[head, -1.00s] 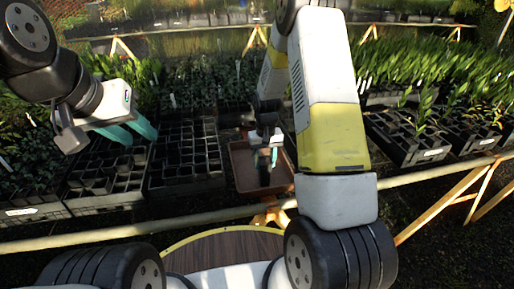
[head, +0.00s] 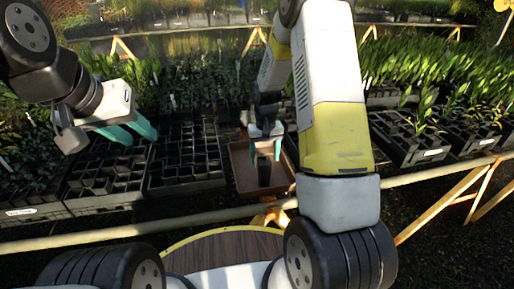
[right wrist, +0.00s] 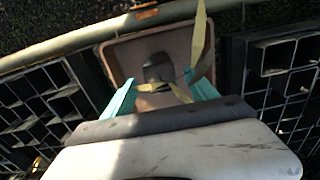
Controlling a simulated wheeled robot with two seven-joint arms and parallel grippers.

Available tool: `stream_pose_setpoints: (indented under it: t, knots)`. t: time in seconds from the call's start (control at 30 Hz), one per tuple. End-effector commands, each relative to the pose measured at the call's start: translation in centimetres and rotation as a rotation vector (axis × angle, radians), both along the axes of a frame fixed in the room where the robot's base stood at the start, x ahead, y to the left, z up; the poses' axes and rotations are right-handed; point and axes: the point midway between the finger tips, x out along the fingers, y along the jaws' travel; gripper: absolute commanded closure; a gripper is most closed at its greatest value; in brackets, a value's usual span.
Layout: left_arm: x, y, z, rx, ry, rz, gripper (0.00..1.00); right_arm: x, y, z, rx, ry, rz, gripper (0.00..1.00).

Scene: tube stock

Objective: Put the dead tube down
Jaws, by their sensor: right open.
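The dead tube (head: 264,174) is a small black pot standing in a brown tray (head: 243,187). In the right wrist view the tube (right wrist: 157,70) shows with yellowed, drooping leaves (right wrist: 200,38). My right gripper (head: 266,148) is above the tube with its teal fingers apart. In the right wrist view its fingers (right wrist: 160,95) lie on either side of the plant, clear of the pot. My left gripper (head: 131,132) is at the left, above the black cell trays, with its two teal fingers apart and nothing between them.
Black cell trays (head: 185,183) with many empty cells stand left of the brown tray. A crate of green plants (head: 420,157) stands at the right. A pale rail (head: 150,229) runs along the bench front. My right arm covers the area right of the brown tray.

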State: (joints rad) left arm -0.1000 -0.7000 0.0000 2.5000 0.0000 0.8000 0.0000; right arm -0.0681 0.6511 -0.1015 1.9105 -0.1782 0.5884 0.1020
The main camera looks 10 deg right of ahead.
Motion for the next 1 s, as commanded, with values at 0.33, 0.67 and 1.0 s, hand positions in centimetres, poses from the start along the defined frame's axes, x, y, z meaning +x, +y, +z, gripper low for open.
stream_pose_setpoints:
  t: [0.33,0.67,1.0]
  knots:
    - [0.0,0.0,0.0,0.0,0.0,0.0,0.64,0.1,0.0,7.3,0.0,-0.005,0.0,0.33]
    - [0.0,0.0,0.0,0.0,0.0,0.0,0.64,-0.9,0.0,12.0,0.015,-0.038,-0.002,0.33]
    - [0.0,0.0,0.0,0.0,0.0,0.0,0.64,-10.2,0.8,24.7,0.111,-0.264,-0.003,0.33]
